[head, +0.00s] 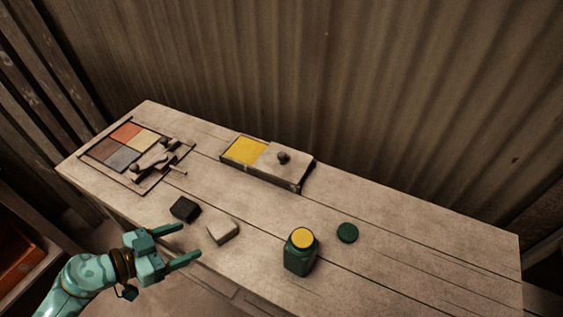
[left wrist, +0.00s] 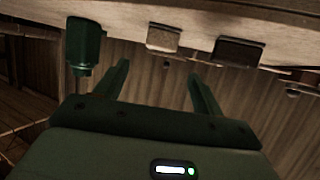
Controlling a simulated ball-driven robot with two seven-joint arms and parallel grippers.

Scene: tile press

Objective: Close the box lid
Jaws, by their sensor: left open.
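The box (head: 298,186) is a shallow dark-sided box at the back middle of the table in the head view. The left part is open and shows a yellow inside (head: 246,151). My teal left gripper (head: 190,242) is open and empty at the table's front edge, well apart from the box. Its two fingers also show in the left wrist view (left wrist: 158,72), with nothing between them. My right gripper is not in view.
A dark block (head: 185,209) and a pale block (head: 222,231) lie near my left gripper. A green jar (head: 299,261) with a yellow top and a green disc (head: 347,233) stand farther right. A frame with coloured tiles (head: 115,149) lies back left. The table's right end is clear.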

